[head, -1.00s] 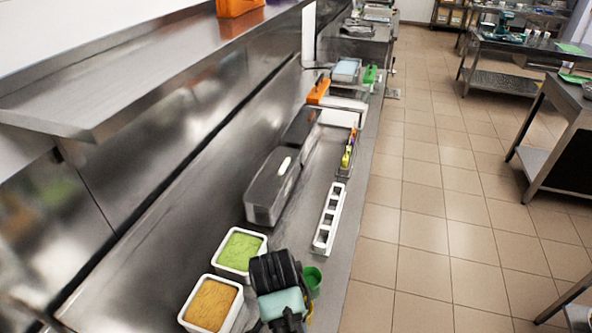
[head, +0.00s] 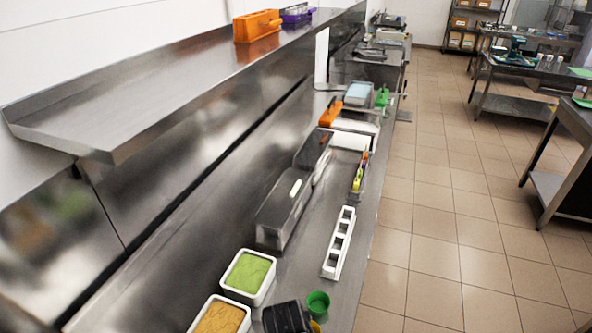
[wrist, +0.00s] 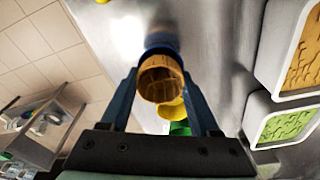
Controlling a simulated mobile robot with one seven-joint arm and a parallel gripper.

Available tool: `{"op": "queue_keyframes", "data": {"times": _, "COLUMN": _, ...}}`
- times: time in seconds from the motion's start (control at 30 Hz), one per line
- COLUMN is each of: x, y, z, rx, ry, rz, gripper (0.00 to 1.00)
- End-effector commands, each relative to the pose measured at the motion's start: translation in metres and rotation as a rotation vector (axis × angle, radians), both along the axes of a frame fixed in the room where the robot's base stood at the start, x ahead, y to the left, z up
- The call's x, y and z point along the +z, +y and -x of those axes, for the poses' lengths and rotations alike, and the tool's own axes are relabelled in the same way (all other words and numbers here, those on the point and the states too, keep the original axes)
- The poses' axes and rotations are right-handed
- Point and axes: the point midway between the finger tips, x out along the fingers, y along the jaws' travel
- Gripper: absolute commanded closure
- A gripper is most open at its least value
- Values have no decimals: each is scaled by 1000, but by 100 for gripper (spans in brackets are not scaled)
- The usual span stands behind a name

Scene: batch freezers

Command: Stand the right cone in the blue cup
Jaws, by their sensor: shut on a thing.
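My gripper (wrist: 160,88) is shut on a brown wafer cone (wrist: 161,72), whose open end faces the wrist camera. The blue cup (wrist: 160,40) shows just behind the cone in the wrist view; I cannot tell whether the cone's tip is inside it or above it. A yellow cup (wrist: 170,109) and a green cup (wrist: 180,128) stand beside it, partly hidden by the cone and gripper. In the head view the green cup (head: 318,304) shows, while my wrist (head: 286,318) is cut off at the bottom edge and the blue cup is hidden.
White tubs of green (head: 249,273) and orange-brown (head: 219,319) ice cream stand left of my gripper. A white slotted holder (head: 339,243) and a long steel box (head: 283,210) lie farther along the bench. The bench's right edge drops to the tiled floor.

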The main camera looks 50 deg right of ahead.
Motion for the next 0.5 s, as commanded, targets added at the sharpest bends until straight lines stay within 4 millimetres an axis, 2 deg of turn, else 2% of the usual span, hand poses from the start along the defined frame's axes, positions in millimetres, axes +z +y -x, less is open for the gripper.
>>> {"op": "queue_keyframes", "data": {"times": 0.03, "x": -1, "y": 0, "z": 0, "rx": 0, "ry": 0, "rz": 0, "gripper": 34}}
{"op": "queue_keyframes", "data": {"times": 0.17, "x": 0, "y": 0, "z": 0, "rx": 0, "ry": 0, "rz": 0, "gripper": 11}}
{"op": "queue_keyframes", "data": {"times": 0.2, "x": 0, "y": 0, "z": 0, "rx": 0, "ry": 0, "rz": 0, "gripper": 7}}
{"op": "queue_keyframes", "data": {"times": 0.5, "x": 2, "y": 0, "z": 0, "rx": 0, "ry": 0, "rz": 0, "gripper": 7}}
